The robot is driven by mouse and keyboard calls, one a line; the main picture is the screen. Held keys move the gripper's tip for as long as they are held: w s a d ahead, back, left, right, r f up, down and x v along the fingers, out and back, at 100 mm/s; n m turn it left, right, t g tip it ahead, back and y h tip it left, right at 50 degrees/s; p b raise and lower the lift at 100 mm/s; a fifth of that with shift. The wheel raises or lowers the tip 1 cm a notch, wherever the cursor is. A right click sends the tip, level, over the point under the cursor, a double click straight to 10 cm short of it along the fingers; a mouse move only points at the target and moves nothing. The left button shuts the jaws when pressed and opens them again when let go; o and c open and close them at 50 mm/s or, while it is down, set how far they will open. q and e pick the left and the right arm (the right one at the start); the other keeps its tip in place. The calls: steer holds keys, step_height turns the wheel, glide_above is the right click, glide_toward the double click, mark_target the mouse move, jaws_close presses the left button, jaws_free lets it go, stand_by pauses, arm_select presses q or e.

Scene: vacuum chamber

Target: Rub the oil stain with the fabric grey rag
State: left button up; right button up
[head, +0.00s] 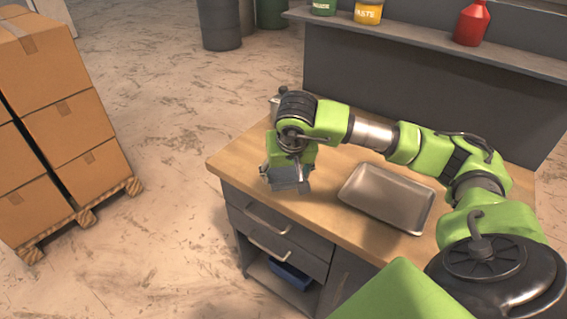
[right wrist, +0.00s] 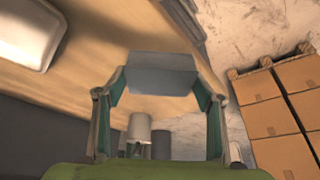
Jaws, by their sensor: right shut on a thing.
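My right gripper (head: 289,180) is over the left part of the wooden workbench top (head: 240,155), pointing down. It is shut on the grey rag (head: 293,187), which looks like a flat folded block. In the right wrist view the rag (right wrist: 161,74) sits between the two green-padded fingers (right wrist: 160,97) of this gripper. The rag is at or close above the bench top; I cannot tell if it touches. I cannot make out the oil stain in either view. My left gripper is not in view.
An empty metal tray (head: 388,196) lies on the bench right of the gripper. A shelf (head: 420,42) behind holds a yellow can (head: 368,12) and a red bottle (head: 472,24). Stacked cardboard boxes (head: 65,110) stand on a pallet at left. Floor between is clear.

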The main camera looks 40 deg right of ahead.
steer(key=shift+r+p, duration=0.45)
steer(key=shift+r, duration=0.6)
